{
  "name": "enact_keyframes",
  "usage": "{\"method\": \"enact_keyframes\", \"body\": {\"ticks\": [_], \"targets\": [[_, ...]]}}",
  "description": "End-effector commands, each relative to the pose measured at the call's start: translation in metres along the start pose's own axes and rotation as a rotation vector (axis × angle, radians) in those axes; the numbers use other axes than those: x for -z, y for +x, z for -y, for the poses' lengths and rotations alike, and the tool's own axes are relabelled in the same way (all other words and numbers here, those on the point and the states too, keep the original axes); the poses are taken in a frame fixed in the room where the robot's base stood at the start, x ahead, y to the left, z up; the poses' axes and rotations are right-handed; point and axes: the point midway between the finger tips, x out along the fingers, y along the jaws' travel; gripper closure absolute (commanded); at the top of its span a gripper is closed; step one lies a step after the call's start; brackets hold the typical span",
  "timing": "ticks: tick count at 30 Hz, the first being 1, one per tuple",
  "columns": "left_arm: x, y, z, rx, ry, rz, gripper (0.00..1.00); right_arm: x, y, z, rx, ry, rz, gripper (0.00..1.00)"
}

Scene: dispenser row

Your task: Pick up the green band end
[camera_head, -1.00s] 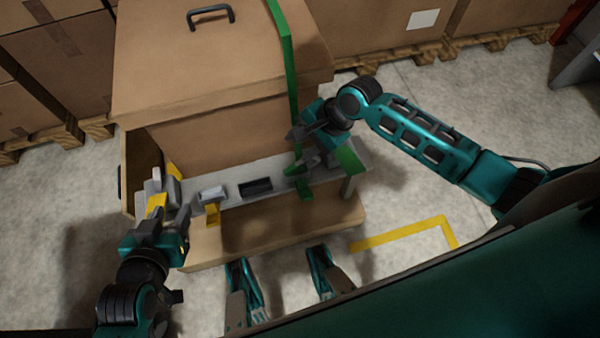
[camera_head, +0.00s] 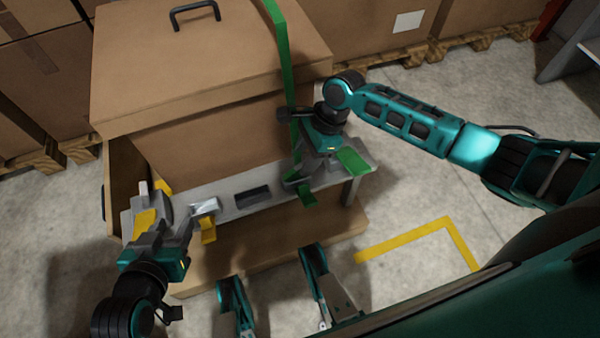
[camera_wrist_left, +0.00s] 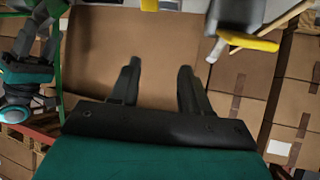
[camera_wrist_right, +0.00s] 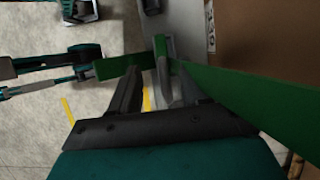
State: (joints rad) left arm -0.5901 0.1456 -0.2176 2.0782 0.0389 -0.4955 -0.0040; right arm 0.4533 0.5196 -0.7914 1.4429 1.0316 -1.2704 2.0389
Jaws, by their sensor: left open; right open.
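A long green band (camera_head: 279,40) runs over the lid of a large carton and down its front to a grey bench. One short green strip (camera_head: 307,194) hangs at the bench's front; another green piece (camera_head: 353,160) lies further right. My right gripper (camera_head: 325,165) is open at the bench, close to both pieces. In the right wrist view, a green strip (camera_wrist_right: 120,66) reaches the open fingers (camera_wrist_right: 162,85) from the left, beside a grey upright part; the long band passes on the right. My left gripper (camera_head: 160,212) is open at the bench's left; its wrist view shows empty fingers (camera_wrist_left: 157,70).
The large carton (camera_head: 205,90) stands behind the bench (camera_head: 225,205). A yellow strip (camera_head: 208,230) hangs at the bench's left, and a dark block (camera_head: 252,196) sits mid-bench. Floor (camera_head: 415,200) is free at right, with a yellow line (camera_head: 400,240). Stacked boxes stand behind.

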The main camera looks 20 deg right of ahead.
Motion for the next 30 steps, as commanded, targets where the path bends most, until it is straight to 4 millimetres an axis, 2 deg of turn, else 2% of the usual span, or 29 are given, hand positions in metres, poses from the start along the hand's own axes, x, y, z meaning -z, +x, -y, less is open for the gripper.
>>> {"method": "enact_keyframes", "body": {"ticks": [12, 20, 30], "targets": [[-0.013, 0.013, -0.007, -0.022, -0.006, 0.003, 0.53, 0.001, 0.051, 0.003, 0.0, -0.001, 0.0, 0.53], [-0.005, 0.012, -0.01, -0.028, -0.004, -0.003, 0.53, 0.0, 0.051, 0.003, 0.001, -0.001, -0.001, 0.54], [-0.005, 0.012, -0.008, -0.025, -0.003, -0.007, 0.53, 0.0, 0.051, 0.003, 0.001, -0.001, -0.001, 0.87]]}}
